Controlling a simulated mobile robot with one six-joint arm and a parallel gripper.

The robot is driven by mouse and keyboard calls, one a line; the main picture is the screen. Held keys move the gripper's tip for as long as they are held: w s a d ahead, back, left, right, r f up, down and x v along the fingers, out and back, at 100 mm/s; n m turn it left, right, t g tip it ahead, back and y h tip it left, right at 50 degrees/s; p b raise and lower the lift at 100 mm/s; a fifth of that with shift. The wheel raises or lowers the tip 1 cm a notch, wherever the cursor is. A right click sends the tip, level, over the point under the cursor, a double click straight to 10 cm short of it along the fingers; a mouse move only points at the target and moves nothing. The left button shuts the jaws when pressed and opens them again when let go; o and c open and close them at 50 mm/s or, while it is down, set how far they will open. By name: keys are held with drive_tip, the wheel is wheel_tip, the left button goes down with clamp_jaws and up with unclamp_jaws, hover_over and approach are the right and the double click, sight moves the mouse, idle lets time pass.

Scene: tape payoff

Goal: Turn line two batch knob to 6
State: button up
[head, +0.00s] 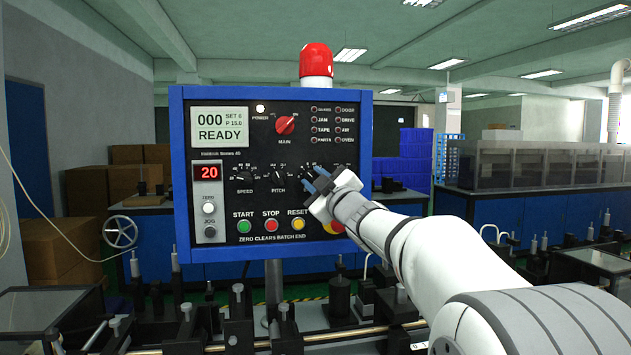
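The blue-framed control panel (180,170) stands upright in front of me. Its screen (220,127) reads 000, SET 6, P 15.0 and READY. In the lower row are the black speed knob (245,177) and pitch knob (279,176). To their right, a third dial shows only part of its scale; its knob and label are mostly hidden by my gripper. My gripper (317,181) is at that dial with its blue fingertips toward the panel face. I cannot tell whether the fingers touch or grip the knob.
A red main switch (285,125) sits above the dials. Green start (244,226), red stop (271,225) and yellow reset (298,225) buttons lie below; a larger red button is partly behind my arm. A red display (208,172) reads 20. A red beacon (316,62) tops the panel.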

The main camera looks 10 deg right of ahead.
drive_tip(key=shift+o, duration=0.5)
drive_tip(key=shift+s, duration=0.1)
drive_tip(key=shift+s+d+f, duration=0.1)
drive_tip(key=shift+s, duration=0.15)
drive_tip(key=v, duration=0.7)
drive_tip(key=shift+b, duration=0.45)
